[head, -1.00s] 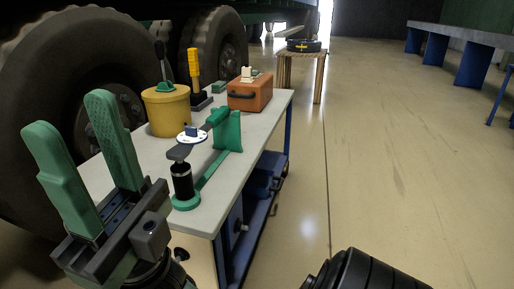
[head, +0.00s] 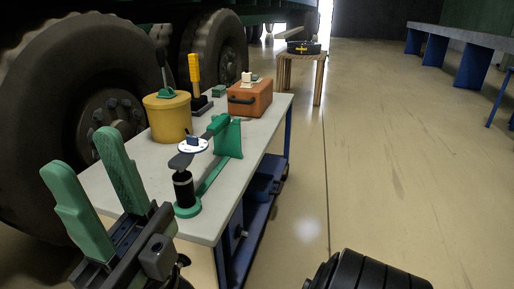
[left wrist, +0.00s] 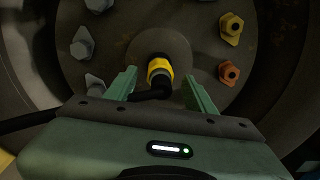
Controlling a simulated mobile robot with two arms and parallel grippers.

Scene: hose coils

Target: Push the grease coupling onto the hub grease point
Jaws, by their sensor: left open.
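In the left wrist view the grease coupling (left wrist: 159,69) is black with a yellow collar and sits at the middle of the wheel hub (left wrist: 138,47). A black hose (left wrist: 30,121) runs from it to the left. The hub grease point is hidden behind the coupling, and I cannot tell how fully the coupling sits on it. My left gripper (left wrist: 158,78) is open, its green fingers on either side of the coupling and apart from it.
Pale, yellow and orange wheel nuts (left wrist: 231,73) surround the hub centre. In the head view a bench (head: 145,162) carries a yellow tin (head: 168,119), an orange toolbox (head: 250,98) and a green stand (head: 228,138). Big truck wheels (head: 45,75) stand behind it. The floor at right is clear.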

